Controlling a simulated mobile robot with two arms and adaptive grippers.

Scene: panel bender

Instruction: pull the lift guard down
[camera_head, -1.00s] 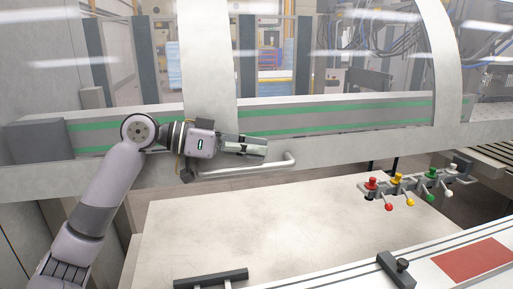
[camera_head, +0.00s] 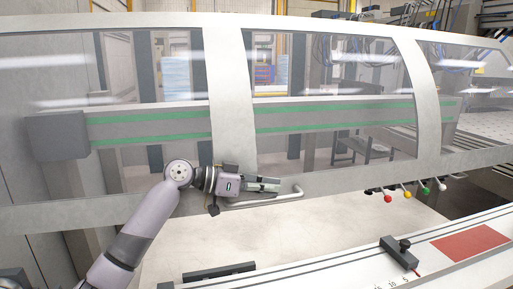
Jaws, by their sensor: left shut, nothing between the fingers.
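The lift guard (camera_head: 229,110) is a wide pale metal frame with clear curved windows, hanging across the front of the machine. A bar handle (camera_head: 285,195) sticks out from its lower rail (camera_head: 345,180). My left gripper (camera_head: 278,185) is shut and empty. Its fingers lie sideways just above the handle bar; I cannot tell whether they touch it. My right gripper is not in view.
Below the guard lies a pale work table (camera_head: 300,232). Several coloured knobs, one red (camera_head: 388,198), stand at the right under the rail. In front are a dark bar (camera_head: 218,272), a clamp block (camera_head: 399,253) and a red plate (camera_head: 471,243).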

